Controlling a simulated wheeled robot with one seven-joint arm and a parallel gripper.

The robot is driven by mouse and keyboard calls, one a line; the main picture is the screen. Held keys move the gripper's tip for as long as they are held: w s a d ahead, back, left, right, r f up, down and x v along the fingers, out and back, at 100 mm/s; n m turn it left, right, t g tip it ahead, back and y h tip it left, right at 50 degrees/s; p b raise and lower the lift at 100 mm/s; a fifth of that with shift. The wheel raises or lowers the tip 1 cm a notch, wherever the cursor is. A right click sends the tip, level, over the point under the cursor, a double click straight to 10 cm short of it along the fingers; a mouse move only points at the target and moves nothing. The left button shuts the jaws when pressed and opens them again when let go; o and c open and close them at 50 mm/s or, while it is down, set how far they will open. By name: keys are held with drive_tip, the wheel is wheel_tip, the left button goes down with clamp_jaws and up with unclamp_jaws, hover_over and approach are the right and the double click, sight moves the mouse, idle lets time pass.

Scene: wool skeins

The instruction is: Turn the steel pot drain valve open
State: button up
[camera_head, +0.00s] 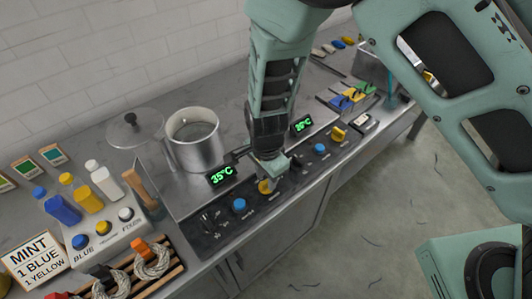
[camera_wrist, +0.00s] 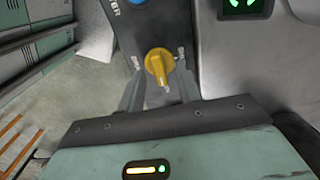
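The steel pot (camera_head: 193,142) stands open on the counter at the left of the control panel. A yellow valve knob (camera_head: 266,187) sits on the dark panel below the green 35°C display, partly hidden by my gripper (camera_head: 270,172). In the wrist view, the yellow knob (camera_wrist: 158,66) has its grip pointing roughly along the view, between small side labels. My gripper (camera_wrist: 158,92) is open, its fingers to the left and right of the knob's lower part. I cannot tell whether they touch it.
A blue knob (camera_head: 239,205) is left of the yellow one. Further right are another blue knob (camera_head: 320,148) and a second yellow knob (camera_head: 338,133).

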sight(266, 182)
wheel_tip(266, 182, up, 16)
drive_tip(key=b, duration=0.1)
drive_tip(key=shift+r, duration=0.15)
drive_tip(key=shift+s, duration=0.1)
idle(0.4)
drive_tip(key=s+d+r+n, duration=0.3)
drive_tip(key=s+d+n, duration=0.2)
drive_tip(key=s+n, duration=0.4)
drive_tip(key=s+d+r+n, duration=0.3)
drive_tip(key=s+d+n, duration=0.2)
drive_tip(key=s+n, duration=0.4)
drive_tip(key=shift+r+n+y, duration=0.3)
drive_tip(key=shift+r+n, duration=0.1)
drive_tip(key=shift+n, duration=0.2)
